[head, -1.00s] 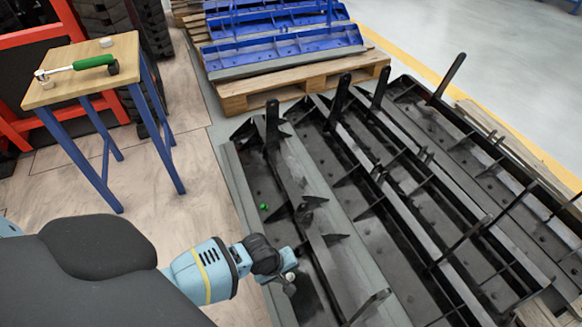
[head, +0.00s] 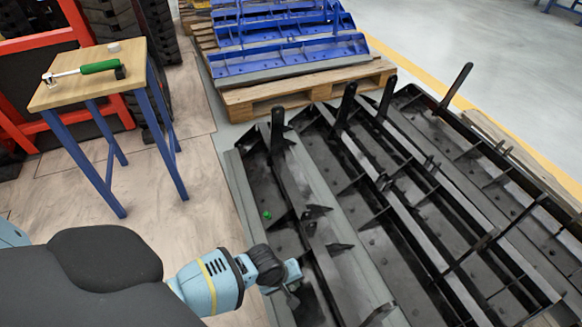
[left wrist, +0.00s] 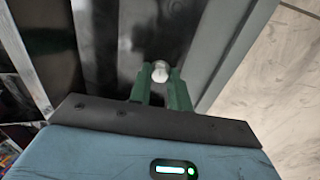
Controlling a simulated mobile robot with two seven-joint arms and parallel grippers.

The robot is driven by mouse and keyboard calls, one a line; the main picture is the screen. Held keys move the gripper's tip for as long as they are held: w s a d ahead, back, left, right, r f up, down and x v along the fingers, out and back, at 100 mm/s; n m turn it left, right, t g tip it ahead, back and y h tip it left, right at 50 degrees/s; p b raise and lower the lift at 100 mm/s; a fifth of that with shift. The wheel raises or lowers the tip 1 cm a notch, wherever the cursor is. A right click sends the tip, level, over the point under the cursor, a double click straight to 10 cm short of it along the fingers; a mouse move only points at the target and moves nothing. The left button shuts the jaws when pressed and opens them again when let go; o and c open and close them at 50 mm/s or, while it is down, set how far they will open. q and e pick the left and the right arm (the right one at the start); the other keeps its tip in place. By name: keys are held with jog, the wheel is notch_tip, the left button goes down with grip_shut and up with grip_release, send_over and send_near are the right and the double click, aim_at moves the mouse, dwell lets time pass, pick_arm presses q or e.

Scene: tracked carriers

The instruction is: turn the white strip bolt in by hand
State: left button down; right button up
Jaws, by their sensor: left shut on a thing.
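The white strip bolt (left wrist: 160,71) shows as a round white head between the green fingertips of my left gripper (left wrist: 163,88) in the left wrist view. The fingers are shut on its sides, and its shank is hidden. In the head view my left gripper (head: 293,285) is low over the near left part of the closest black carrier (head: 318,240), beside its grey edge strip. The bolt is hidden by the gripper there. My right gripper is not in view.
A small green bolt head (head: 267,214) sits in the same carrier. Upright black posts and ribs stand along the carriers. A wooden-topped table (head: 60,95) at left bears a green-handled ratchet (head: 100,66) and a small white piece (head: 114,47). Blue carriers (head: 290,55) lie on a pallet behind.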

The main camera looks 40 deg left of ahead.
pick_arm(q)
jog(key=m, duration=0.3)
jog(key=shift+m, duration=0.3)
jog(key=m, duration=0.3)
jog(key=shift+m+p, duration=0.3)
jog(key=shift+m, duration=0.9)
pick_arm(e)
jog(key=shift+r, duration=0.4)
pick_arm(q)
jog(key=shift+m, duration=0.4)
